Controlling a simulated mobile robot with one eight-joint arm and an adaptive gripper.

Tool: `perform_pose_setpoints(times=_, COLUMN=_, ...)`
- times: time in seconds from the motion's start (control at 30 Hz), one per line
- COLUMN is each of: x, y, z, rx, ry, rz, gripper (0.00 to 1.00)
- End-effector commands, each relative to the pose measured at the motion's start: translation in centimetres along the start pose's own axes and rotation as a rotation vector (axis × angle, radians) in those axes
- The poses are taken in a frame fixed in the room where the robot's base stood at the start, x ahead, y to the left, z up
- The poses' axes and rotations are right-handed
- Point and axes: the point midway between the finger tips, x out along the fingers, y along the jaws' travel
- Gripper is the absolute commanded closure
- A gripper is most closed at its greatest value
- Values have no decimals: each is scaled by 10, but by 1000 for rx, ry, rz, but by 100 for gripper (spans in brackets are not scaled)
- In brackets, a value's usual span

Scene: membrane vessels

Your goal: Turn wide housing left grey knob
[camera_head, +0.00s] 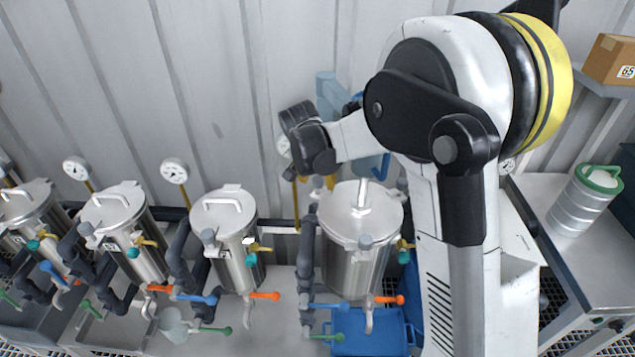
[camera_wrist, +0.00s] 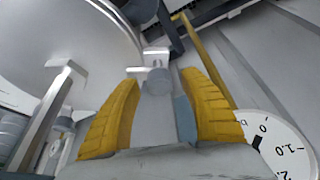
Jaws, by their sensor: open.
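The wide housing (camera_head: 350,265) is the broad steel vessel right of the narrower ones, with a handled lid (camera_head: 360,212). The lid (camera_wrist: 60,30) fills the upper left of the wrist view. A grey knob (camera_wrist: 157,80) on a pale fitting shows beside the lid, framed between the yellow fingers of my gripper (camera_wrist: 160,86). The fingers are open, with visible room on both sides; I cannot tell their depth from the knob. In the head view my gripper (camera_head: 316,180) is at the lid's back left, partly hidden by its dark wrist. Another grey knob (camera_head: 365,241) sits at the housing's front.
A pressure gauge (camera_wrist: 275,143) is close to the right finger, with a yellow pipe (camera_wrist: 205,60) nearby. The lid handle (camera_wrist: 50,110) stands up at left. Coloured valve levers (camera_head: 330,306) project in front. The wall (camera_head: 230,90) is behind.

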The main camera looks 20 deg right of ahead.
Motion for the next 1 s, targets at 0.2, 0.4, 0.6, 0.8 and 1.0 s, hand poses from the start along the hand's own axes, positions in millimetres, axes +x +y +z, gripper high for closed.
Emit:
perform_pose_setpoints(times=0.2, x=0, y=0, z=0, rx=0, ry=0, rz=0, gripper=50)
perform_pose_setpoints(times=0.4, x=0, y=0, z=0, rx=0, ry=0, rz=0, gripper=100)
perform_pose_setpoints(times=0.6, x=0, y=0, z=0, rx=-2, ry=0, rz=0, gripper=100)
perform_pose_setpoints(times=0.8, x=0, y=1, z=0, rx=-37, ry=0, rz=-15, gripper=100)
perform_pose_setpoints(times=1.0, x=0, y=2, z=-1, rx=-138, ry=1, rz=-57, gripper=100)
